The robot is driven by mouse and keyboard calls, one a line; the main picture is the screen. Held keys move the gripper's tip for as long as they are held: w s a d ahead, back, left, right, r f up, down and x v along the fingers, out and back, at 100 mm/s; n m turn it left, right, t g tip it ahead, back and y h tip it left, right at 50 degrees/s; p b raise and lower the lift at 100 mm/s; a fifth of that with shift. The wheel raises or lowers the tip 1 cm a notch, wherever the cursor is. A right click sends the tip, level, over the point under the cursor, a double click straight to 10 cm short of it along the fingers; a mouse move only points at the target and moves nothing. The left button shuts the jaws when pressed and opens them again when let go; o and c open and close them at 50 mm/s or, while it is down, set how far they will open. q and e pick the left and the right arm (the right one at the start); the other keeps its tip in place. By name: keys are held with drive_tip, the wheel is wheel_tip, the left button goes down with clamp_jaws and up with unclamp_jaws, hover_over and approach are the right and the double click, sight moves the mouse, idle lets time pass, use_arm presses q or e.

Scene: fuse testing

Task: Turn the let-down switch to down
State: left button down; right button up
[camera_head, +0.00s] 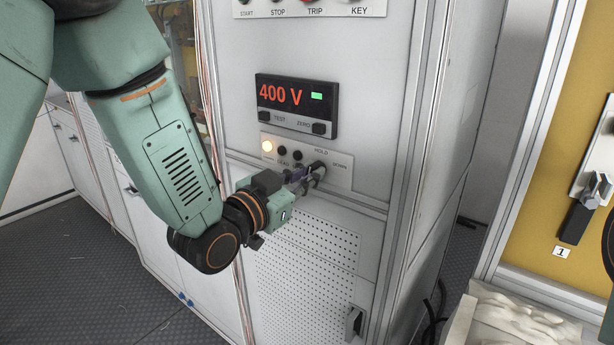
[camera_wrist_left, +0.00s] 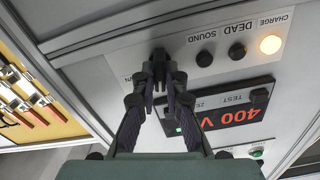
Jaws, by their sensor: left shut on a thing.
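The let-down switch (camera_head: 319,166) is a dark knob at the right end of a small white panel (camera_head: 341,181), with HOLD printed above it and DOWN to its right. It also shows in the left wrist view (camera_wrist_left: 158,56), at the fingertips. My left gripper (camera_head: 308,177) reaches in from the left and is shut on the knob; its fingers also show in the left wrist view (camera_wrist_left: 159,85). The fingers cover much of the knob, so I cannot tell which label it points to. My right gripper is not in view.
A display (camera_head: 297,104) above reads 400 V, with a green light. The charge lamp (camera_head: 267,146) glows; two dark round parts sit beside it. Below is a perforated door (camera_head: 310,265) with a dark latch (camera_head: 354,322). A yellow board (camera_head: 550,120) stands at right.

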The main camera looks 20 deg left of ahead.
use_arm(q)
drive_tip(key=shift+d+f+m+b, duration=0.1)
drive_tip(key=shift+m+b, duration=0.65)
drive_tip(key=shift+m, duration=1.5)
drive_tip(key=shift+d+f+m+b, duration=0.1)
drive_tip(key=shift+m+b, duration=0.6)
drive_tip(key=shift+m, duration=1.55)
drive_tip(key=shift+r, duration=0.1)
drive_tip(key=c, duration=1.4)
unclamp_jaws()
drive_tip(key=shift+a, duration=0.1)
drive_tip(key=shift+s, duration=0.15)
drive_tip(key=v, duration=0.7)
drive_tip(key=shift+s, duration=0.15)
